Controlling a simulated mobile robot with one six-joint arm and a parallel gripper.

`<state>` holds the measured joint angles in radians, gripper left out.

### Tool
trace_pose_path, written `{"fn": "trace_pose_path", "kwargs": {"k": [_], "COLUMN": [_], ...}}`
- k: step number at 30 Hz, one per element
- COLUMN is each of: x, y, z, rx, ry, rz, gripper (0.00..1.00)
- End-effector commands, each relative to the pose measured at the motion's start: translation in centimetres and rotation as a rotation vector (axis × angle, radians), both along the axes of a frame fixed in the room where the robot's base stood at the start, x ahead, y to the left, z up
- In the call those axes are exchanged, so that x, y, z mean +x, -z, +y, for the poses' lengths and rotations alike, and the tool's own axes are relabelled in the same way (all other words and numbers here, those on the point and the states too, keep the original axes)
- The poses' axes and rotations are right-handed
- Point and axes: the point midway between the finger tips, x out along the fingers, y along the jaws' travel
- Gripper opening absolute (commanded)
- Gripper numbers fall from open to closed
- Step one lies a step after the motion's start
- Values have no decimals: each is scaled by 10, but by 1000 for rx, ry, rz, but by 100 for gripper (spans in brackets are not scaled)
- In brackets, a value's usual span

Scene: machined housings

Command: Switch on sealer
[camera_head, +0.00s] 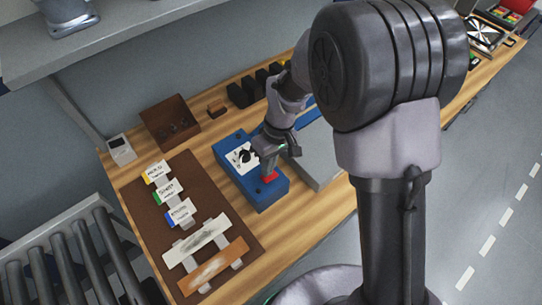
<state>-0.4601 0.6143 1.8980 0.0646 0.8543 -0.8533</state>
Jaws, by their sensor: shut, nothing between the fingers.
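The sealer appears to be the blue box (267,196) on the wooden bench. Its top has a white panel (238,158) with a black knob (247,157) and a red part (270,177) near the front right end. My gripper (268,172) is shut and empty, pointing down over the box at the red part. I cannot tell whether the fingertips touch it. The gripper hides part of the box top, and the switch's state cannot be read.
A brown mat (148,204) with labelled tags and two strips lies left of the box. A brown open bin (171,124) and several black blocks (240,95) stand behind. A grey slab (318,157) is close on the right. A roller conveyor (68,264) is at lower left.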

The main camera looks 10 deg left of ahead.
Motion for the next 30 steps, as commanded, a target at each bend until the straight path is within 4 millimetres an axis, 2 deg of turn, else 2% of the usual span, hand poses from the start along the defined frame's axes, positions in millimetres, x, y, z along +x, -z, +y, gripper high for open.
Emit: {"fn": "trace_pose_path", "kwargs": {"k": [1, 6, 16, 20, 30], "x": [-1, -3, -3, -7, -4], "y": [8, 18, 19, 29, 26], "z": [1, 2, 3, 6, 3], "rx": [-1, 0, 1, 0, -2], "ry": [0, 1, 0, -1, 1], "rz": [1, 0, -1, 0, 1], "gripper": [0, 0, 0, 0, 0]}}
